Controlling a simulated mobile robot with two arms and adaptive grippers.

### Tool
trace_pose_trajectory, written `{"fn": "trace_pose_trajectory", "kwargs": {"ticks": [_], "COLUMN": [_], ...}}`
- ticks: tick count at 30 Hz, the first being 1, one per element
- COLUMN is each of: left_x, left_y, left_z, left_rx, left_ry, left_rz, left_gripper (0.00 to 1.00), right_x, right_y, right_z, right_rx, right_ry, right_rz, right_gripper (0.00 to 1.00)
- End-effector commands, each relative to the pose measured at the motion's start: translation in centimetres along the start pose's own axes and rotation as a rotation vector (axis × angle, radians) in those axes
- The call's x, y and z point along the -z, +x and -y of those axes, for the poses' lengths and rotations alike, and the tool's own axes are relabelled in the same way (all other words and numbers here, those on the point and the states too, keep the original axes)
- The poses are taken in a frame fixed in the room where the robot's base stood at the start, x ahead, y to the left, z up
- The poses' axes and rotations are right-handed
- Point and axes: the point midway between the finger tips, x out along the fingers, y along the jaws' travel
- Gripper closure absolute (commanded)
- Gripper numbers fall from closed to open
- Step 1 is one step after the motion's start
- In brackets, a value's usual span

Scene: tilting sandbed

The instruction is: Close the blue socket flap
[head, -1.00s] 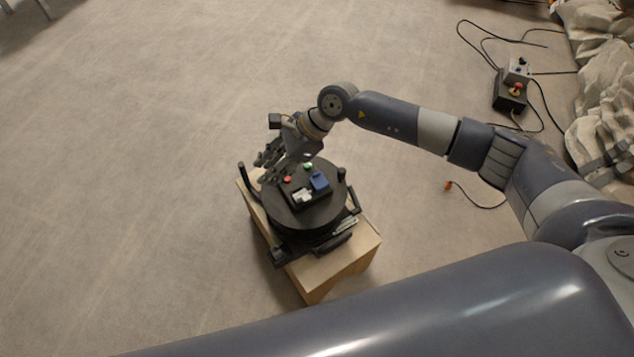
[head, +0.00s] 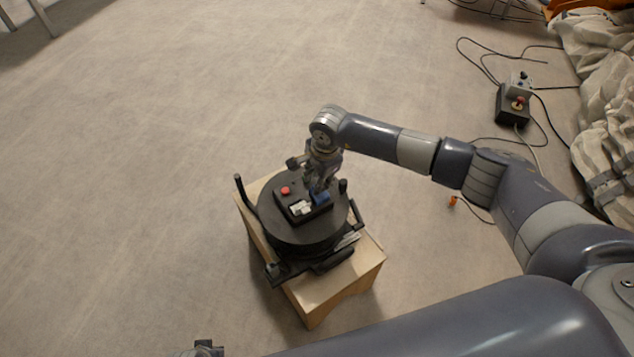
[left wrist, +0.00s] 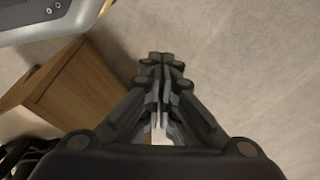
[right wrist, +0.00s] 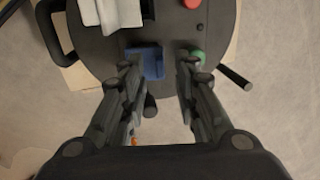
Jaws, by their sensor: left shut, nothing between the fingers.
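The blue socket flap (head: 321,197) is on a dark box on top of a round black turntable (head: 285,231). In the right wrist view the blue flap (right wrist: 152,62) shows between the fingertips, closer to the left finger. I cannot tell its exact angle. My right gripper (head: 320,184) is over the flap, fingers apart and empty, and partly hides it in the head view. In the right wrist view its fingers (right wrist: 160,66) point at the box. My left gripper (left wrist: 166,58) is shut and empty, away from the turntable; a dark tip of it (head: 207,348) shows at the bottom head-view edge.
Beside the flap are a red button (head: 286,190), a white socket piece (head: 300,208) and a green button (right wrist: 197,56). Black handles stick up from the turntable, which sits on a wooden box (head: 318,292). Cables and a control box (head: 513,103) lie right. Open floor is left.

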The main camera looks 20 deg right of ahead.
Motion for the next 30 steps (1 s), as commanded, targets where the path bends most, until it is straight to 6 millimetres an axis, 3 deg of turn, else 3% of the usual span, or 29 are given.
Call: {"fn": "trace_pose_trajectory", "kwargs": {"ticks": [5, 14, 18, 28, 30], "left_x": [0.6, 0.6, 0.6, 0.6, 1.4], "left_y": [-0.7, -0.8, -0.8, -0.8, -2.0], "left_z": [0.1, 0.1, 0.1, 0.1, 0.1], "left_rx": [0.001, 0.001, 0.001, 0.001, 0.001], "left_ry": [-0.001, -0.001, -0.001, -0.001, -0.002], "left_rz": [-0.005, -0.005, -0.005, -0.002, -0.017], "left_gripper": [1.00, 1.00, 1.00, 1.00, 1.00], "right_x": [0.0, 0.0, 0.0, 0.0, 0.0], "right_y": [1.5, 1.7, 1.7, 1.8, 2.0], "right_z": [0.0, 0.0, 0.0, 0.1, 0.2], "right_rx": [0.001, 0.001, 0.001, -0.007, -0.019], "right_ry": [0.000, 0.000, 0.000, 0.000, 0.001], "right_rz": [0.000, 0.001, 0.001, 0.001, 0.000], "right_gripper": [0.72, 0.72, 1.00, 1.00, 1.00]}}
